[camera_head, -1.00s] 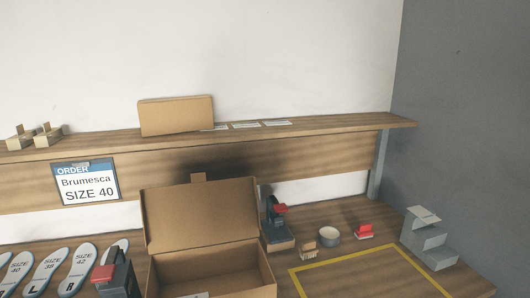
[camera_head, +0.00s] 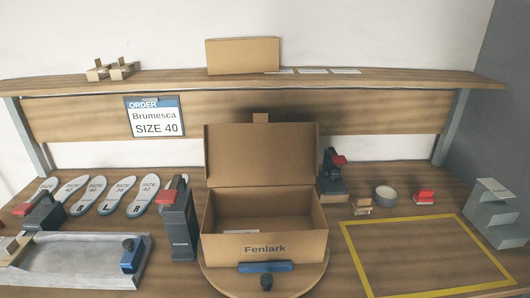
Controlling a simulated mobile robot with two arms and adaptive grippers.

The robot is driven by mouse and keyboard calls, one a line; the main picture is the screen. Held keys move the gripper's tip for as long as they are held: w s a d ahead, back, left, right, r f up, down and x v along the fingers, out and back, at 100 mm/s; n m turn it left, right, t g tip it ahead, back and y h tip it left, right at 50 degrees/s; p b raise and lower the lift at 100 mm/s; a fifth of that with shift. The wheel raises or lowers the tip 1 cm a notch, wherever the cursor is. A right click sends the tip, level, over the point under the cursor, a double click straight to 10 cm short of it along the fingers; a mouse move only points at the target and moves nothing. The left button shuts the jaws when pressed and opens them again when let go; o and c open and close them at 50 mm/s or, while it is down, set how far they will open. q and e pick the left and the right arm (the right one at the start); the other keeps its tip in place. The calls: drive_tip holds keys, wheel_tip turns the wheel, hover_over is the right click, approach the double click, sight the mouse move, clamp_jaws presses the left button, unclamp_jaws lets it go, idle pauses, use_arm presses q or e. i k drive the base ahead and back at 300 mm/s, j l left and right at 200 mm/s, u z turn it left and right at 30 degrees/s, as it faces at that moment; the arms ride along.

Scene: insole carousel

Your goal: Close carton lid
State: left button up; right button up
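The brown carton (camera_head: 222,246) stands open in the middle of the bench, with "Fenlark" printed on its front wall. Its lid (camera_head: 260,155) stands up at the back edge, leaning slightly back, with a small tab (camera_head: 261,118) at its top. A small pale paper (camera_head: 242,231) shows inside at the front; the rest of the visible interior looks empty. The carton sits on a round wooden turntable (camera_head: 222,281) with a blue bar (camera_head: 265,267) and a dark knob (camera_head: 266,283) in front. Neither of my grippers is in view.
Dark red-topped devices stand left (camera_head: 179,226) and right-behind (camera_head: 331,178) the carton. Several insoles (camera_head: 122,193) and a grey tray (camera_head: 82,246) lie left. A tape roll (camera_head: 385,195) and grey stepped stand (camera_head: 493,213) are right. The yellow-outlined area (camera_head: 352,258) is clear. A shelf (camera_head: 400,80) runs behind.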

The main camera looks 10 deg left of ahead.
sight(261, 152)
drive_tip(key=i+l+u, duration=0.1)
drive_tip(key=i+l, duration=0.15)
drive_tip(key=i+l+u, duration=0.15)
drive_tip(key=l, duration=0.25)
drive_tip(key=i+l+u, duration=0.1)
drive_tip(key=i+l, duration=0.15)
drive_tip(key=l, duration=0.15)
drive_tip(key=i+l+u, duration=0.1)
drive_tip(key=l, duration=0.3)
drive_tip(key=i, duration=0.1)
